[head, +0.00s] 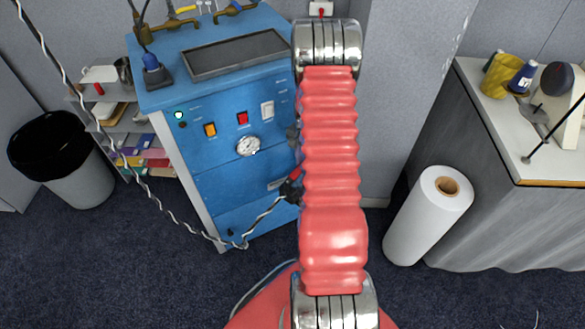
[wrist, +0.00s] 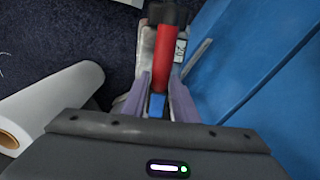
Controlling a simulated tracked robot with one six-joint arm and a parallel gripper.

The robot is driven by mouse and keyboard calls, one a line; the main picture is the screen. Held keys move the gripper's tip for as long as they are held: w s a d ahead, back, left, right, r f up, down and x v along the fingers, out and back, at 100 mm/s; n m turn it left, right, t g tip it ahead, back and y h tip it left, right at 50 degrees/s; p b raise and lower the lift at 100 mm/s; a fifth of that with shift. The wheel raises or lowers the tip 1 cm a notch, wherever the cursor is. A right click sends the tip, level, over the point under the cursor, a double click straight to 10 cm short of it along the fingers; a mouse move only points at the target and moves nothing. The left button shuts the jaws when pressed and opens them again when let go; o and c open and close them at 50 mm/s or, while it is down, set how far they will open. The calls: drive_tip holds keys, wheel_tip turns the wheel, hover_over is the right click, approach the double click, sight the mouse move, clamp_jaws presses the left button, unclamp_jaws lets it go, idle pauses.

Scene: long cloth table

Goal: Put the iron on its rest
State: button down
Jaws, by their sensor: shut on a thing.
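My gripper (wrist: 160,84) is shut on the red handle of the iron (wrist: 163,55), one purple finger on each side. The iron has black ends on its handle and a pale metal body, partly hidden under the handle. In the head view my arm covers most of it; a dark and red part (head: 291,188) with the cord shows beside the arm, in front of the blue cabinet. A dark rectangular framed plate (head: 235,55) lies on the cabinet top and may be the rest. The iron is apart from it, lower down.
The blue cabinet (head: 225,190) has switches and a gauge. A blue-topped object (head: 153,70) and brass fittings stand on its top. A twisted cord (head: 165,205) loops before it. A bin (head: 70,165) is left; a white roll (head: 428,215) and clothed table (head: 500,190) are right.

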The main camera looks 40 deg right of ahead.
drive_tip(key=s+d+r+m, duration=0.3)
drive_tip(key=s+d+r, duration=0.2)
drive_tip(key=r, duration=0.6)
drive_tip(key=s+d+r+m, duration=0.2)
drive_tip(key=s+d+r, duration=0.25)
drive_tip(key=r, duration=0.65)
drive_tip(key=s+d+r+m, duration=0.3)
drive_tip(key=s+d+r, duration=0.2)
drive_tip(key=r, duration=0.5)
drive_tip(key=s+a+r+m, duration=0.2)
drive_tip(key=s+r, duration=0.7)
drive_tip(key=r, duration=0.5)
drive_tip(key=s+a+r+m, duration=0.3)
drive_tip(key=s+r+m, duration=0.2)
drive_tip(key=s+r, duration=0.5)
wheel_tip(320, 180, up, 4)
drive_tip(key=shift+a+r, duration=0.1)
drive_tip(key=shift+a, duration=0.25)
drive_tip(key=shift+s, duration=0.1)
